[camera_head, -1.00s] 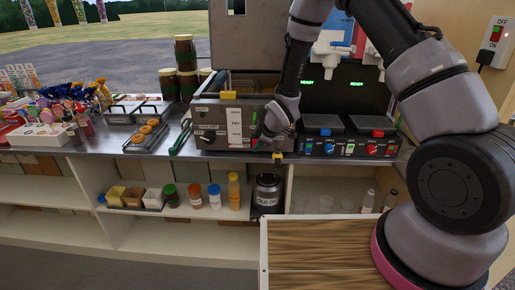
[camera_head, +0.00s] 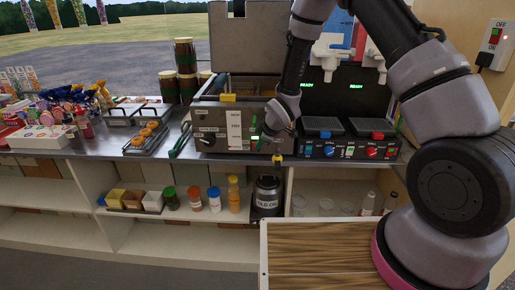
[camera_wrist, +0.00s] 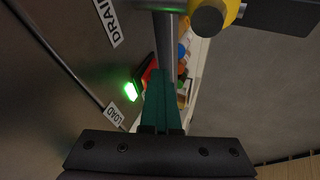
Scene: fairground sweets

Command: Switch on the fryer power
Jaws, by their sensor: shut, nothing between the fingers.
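The fryer (camera_head: 208,130) is a grey metal box on the counter, with a white label and a dark knob on its front. My gripper (camera_head: 258,142) is at the right part of the fryer front. In the wrist view my gripper (camera_wrist: 162,82) shows as shut teal fingers with nothing between them. A red and black switch (camera_wrist: 149,74) sits right by the fingertips, partly hidden by them; I cannot tell if they touch. A green lamp (camera_wrist: 131,91) glows beside it, near a LOAD label (camera_wrist: 114,115).
A yellow-handled drain tap (camera_head: 278,158) sticks out below my gripper, above an old-oil can (camera_head: 267,195). A second appliance (camera_head: 345,148) with coloured knobs stands to the right. A tray of doughnuts (camera_head: 148,138) and green tongs (camera_head: 180,141) lie to the left.

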